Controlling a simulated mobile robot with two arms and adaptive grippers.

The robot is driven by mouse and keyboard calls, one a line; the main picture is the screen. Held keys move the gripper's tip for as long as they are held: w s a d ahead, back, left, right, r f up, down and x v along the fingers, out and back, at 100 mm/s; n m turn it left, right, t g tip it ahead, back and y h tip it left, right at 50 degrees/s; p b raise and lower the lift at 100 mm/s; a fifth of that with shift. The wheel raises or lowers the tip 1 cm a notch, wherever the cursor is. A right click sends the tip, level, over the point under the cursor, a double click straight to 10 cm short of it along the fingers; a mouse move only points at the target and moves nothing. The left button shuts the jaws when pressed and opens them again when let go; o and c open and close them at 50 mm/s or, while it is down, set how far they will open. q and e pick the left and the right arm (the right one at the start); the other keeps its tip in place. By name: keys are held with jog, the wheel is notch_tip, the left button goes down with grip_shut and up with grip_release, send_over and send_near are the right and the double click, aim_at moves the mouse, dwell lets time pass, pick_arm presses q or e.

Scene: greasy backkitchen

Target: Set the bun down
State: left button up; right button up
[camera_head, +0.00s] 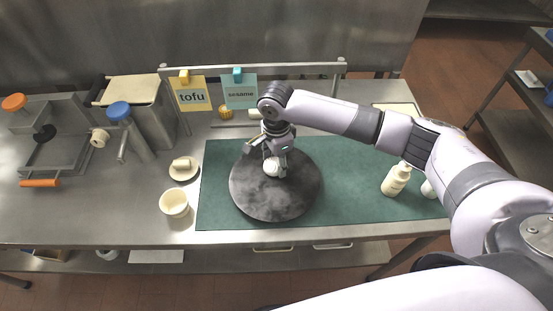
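A small white bun (271,167) shows on or just above the dark round slab (262,205), near the slab's upper middle. My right gripper (274,163) points down at the bun, with its fingers around or right beside it. I cannot tell whether the fingers press on the bun, or whether the bun touches the slab. The slab lies on a green mat (350,170). My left gripper is not in view.
A cream bottle (396,180) stands right on the mat. A cream cup (174,203) and a small plate (183,176) with a pale roll are left of the mat. "Tofu" (191,94) and "sesame" (239,93) cards hang behind. The slab's lower half is clear.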

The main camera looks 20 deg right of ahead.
aim_at(276, 161)
jog(key=o, duration=0.4)
jog(key=shift+r, duration=0.1)
notch_tip(276, 161, up, 12)
jog(key=shift+r+b, duration=0.1)
jog(key=shift+b, duration=0.9)
